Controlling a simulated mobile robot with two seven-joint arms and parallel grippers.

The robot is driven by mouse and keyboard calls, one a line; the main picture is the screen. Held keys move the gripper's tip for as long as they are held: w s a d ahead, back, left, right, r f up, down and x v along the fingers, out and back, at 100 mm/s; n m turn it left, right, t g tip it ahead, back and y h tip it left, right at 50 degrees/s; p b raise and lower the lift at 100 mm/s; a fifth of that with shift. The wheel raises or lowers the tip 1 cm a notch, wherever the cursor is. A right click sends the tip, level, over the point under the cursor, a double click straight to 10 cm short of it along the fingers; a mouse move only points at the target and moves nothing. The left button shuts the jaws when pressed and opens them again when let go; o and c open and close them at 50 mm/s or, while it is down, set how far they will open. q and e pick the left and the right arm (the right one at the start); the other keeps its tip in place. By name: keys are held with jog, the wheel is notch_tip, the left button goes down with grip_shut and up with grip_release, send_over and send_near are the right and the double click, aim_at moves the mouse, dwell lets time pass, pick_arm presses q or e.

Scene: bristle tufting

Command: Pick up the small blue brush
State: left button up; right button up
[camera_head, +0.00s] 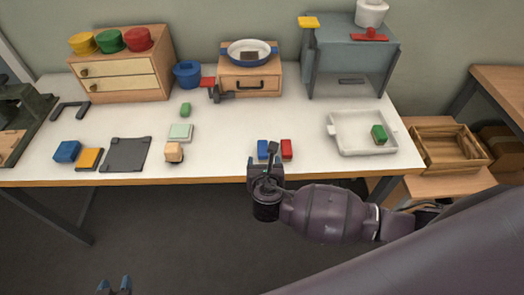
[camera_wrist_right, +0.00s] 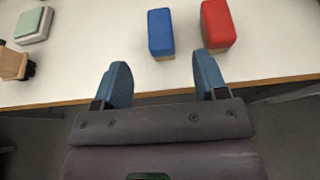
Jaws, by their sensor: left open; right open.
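The small blue brush (camera_head: 262,149) lies near the table's front edge, just left of a red one (camera_head: 286,149). In the right wrist view the blue brush (camera_wrist_right: 160,31) shows a blue top and a thin tan strip below it. My right gripper (camera_head: 265,163) is at the table's front edge, near the blue brush. In its wrist view the open, empty fingers (camera_wrist_right: 162,72) point toward the blue brush, which appears beyond and between the tips; the red brush (camera_wrist_right: 217,24) is to the right. My left gripper (camera_head: 115,285) is open and empty, low at the left, away from the table.
A larger blue block (camera_head: 67,151), a yellow block (camera_head: 89,158) and a dark mat (camera_head: 127,154) lie at left. A white tray (camera_head: 346,145) with a green block (camera_head: 379,134) stands at right. A drawer box (camera_head: 250,80) stands behind. Table around the brushes is mostly clear.

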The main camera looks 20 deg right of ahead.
aim_at(263, 149)
jog(key=shift+x, duration=1.9)
jog(key=shift+b+x, duration=0.6)
jog(key=shift+x, duration=1.6)
jog(key=c, duration=1)
jog(key=shift+r, duration=0.15)
